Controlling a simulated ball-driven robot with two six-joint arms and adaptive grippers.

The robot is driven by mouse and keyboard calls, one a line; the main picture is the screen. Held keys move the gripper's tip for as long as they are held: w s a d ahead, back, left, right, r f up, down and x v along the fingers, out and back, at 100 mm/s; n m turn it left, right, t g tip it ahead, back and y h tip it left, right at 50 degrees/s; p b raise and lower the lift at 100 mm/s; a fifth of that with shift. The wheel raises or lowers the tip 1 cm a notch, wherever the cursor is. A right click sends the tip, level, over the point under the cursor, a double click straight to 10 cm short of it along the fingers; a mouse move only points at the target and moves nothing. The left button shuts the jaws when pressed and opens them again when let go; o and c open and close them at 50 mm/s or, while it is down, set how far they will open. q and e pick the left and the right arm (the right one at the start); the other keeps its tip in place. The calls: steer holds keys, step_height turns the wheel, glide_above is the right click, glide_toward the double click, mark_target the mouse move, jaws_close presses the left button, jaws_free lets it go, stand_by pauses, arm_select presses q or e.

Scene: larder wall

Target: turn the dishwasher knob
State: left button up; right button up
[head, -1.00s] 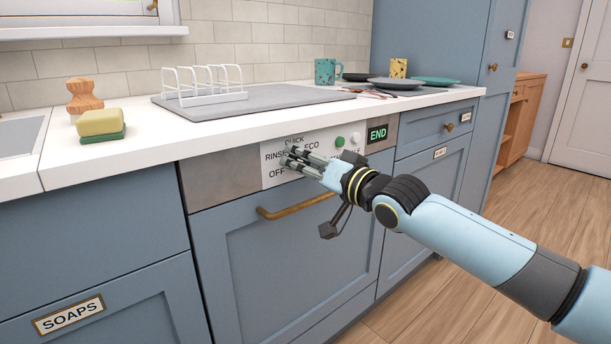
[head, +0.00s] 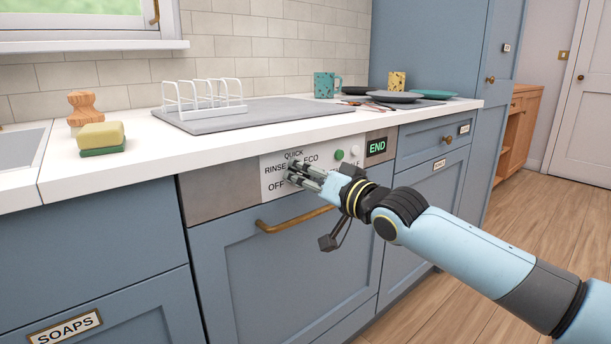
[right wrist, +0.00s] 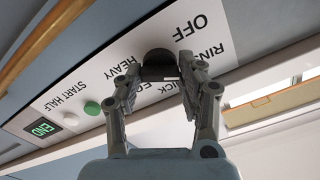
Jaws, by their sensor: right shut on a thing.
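The dishwasher's white control panel (head: 275,184) bears labels OFF, RINSE, QUICK and ECO around the knob; HEAVY also shows in the right wrist view. The dark round knob (right wrist: 159,58) is between my right gripper's fingertips in the right wrist view. My right gripper (head: 292,174) is at the panel, its fingers shut on the knob; in the head view the fingers hide most of it. The knob's pointer is not clear. A green button (head: 339,154), a pale button beside it and a display reading END (head: 377,147) are right of the knob. My left gripper is not in view.
A brass handle bar (head: 295,214) crosses the dishwasher door below the panel. The white worktop (head: 240,137) juts above it, with a dish rack (head: 203,97) on a grey mat, a sponge (head: 101,137) and plates. Open floor lies to the right.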

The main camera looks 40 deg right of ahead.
steer(key=shift+f, duration=0.1)
steer(key=shift+n, duration=1.6)
steer(key=n+b, duration=0.1)
steer(key=n, duration=0.1)
steer(key=shift+f+n, duration=0.1)
steer(key=shift+n, duration=0.2)
steer(key=n, duration=0.2)
steer(key=shift+n+b, duration=0.3)
steer(key=shift+b, duration=0.1)
steer(key=shift+n, duration=1)
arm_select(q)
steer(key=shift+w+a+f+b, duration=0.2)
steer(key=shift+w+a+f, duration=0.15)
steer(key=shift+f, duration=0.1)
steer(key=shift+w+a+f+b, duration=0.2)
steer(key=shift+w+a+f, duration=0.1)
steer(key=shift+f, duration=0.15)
arm_select(e)
steer(key=shift+a+n, duration=0.1)
steer(key=shift+n, duration=0.4)
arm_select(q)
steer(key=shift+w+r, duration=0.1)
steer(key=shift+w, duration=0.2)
